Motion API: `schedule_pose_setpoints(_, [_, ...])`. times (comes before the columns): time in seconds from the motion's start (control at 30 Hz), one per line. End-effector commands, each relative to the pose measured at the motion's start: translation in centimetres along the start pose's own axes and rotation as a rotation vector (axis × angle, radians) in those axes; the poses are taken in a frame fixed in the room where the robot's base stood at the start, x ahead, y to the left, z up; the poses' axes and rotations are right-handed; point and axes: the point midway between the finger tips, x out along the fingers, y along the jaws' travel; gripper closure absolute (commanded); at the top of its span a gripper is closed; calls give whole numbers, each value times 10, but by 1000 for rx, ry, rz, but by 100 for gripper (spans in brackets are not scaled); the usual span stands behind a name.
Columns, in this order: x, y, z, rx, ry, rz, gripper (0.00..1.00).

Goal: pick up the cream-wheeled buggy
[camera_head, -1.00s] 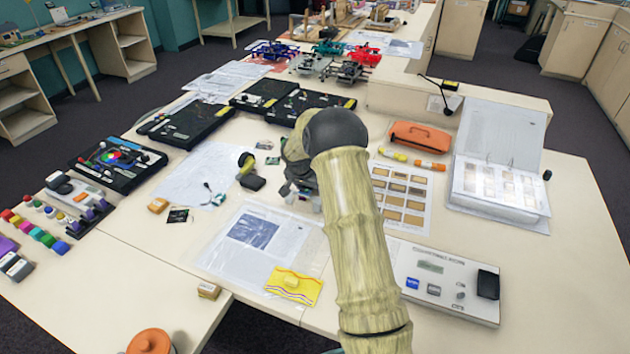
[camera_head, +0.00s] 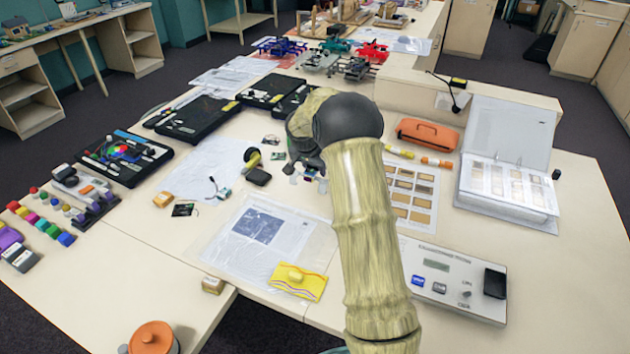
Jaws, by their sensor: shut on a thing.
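My gripper (camera_head: 307,176) is over the middle of the near table, mostly hidden behind my arm's pale, wood-like links and dark joint. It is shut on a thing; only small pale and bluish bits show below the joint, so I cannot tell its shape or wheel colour. Several buggies stand at the far end: a blue one (camera_head: 278,47), a teal one (camera_head: 335,45), a red one (camera_head: 373,52), a grey one (camera_head: 318,61) and a dark one (camera_head: 357,69). They are too small for me to be sure of any cream wheels.
Black cases (camera_head: 205,120) lie left of my gripper. An orange pouch (camera_head: 427,134), an open binder (camera_head: 508,205) and a white device panel (camera_head: 453,280) lie to the right. A yellow cloth (camera_head: 298,281) and an orange-lidded jar (camera_head: 153,338) are nearer me.

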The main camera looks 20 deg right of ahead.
Motion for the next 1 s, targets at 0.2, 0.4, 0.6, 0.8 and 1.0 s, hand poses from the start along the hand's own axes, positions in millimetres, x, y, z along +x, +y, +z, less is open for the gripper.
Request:
schedule_pose_setpoints(0.2, [-33,-1,-14,1,3,-2,82])
schedule_pose_setpoints(0.4, [-40,0,-16,-1,1,-1,82])
schedule_pose_setpoints(0.6, [-40,0,-16,-1,1,-1,82])
schedule_pose_setpoints(0.8, [-39,0,-16,0,1,-1,82])
schedule_pose_setpoints(1.0, [-47,0,-20,0,1,-1,82])
